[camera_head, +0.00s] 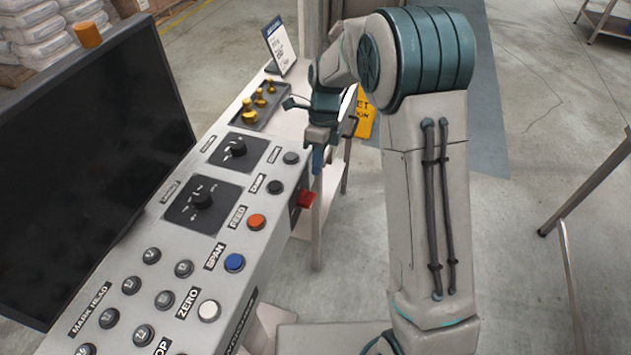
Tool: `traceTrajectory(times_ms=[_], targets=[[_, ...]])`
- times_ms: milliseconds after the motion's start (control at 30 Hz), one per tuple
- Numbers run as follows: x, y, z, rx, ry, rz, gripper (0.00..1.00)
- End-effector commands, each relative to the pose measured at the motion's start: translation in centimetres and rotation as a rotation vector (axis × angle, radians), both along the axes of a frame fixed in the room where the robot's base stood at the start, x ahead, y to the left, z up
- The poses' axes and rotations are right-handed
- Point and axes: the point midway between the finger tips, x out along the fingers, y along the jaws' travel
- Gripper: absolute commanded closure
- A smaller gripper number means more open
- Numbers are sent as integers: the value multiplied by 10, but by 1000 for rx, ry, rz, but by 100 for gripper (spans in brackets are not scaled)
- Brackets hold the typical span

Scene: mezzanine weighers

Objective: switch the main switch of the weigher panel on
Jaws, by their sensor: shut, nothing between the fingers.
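The weigher panel (232,212) is a pale console with a sloping top of labelled buttons and knobs. A red switch (308,199) sticks out from a dark plate on its right-hand end face; it looks like the main switch. Its exact setting is too small to read. My gripper (317,160) points down with its blue fingers shut and empty. It appears just above the red switch in the picture, beside the panel's right edge, with a gap to the switch. How far apart they are in depth I cannot tell.
Two black rotary knobs (203,201) and coloured buttons, one orange (257,222) and one blue (234,262), cover the panel top. A dark screen (90,160) stands behind. Open floor is at right.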

Motion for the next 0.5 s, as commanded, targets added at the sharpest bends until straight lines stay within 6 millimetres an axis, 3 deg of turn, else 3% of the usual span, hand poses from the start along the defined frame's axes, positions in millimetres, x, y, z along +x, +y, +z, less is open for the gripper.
traceTrajectory(times_ms=[200, 500], targets=[[-13, 4, -36, 0, 3, -1, 100], [-19, 7, -57, 0, 0, 0, 100]])
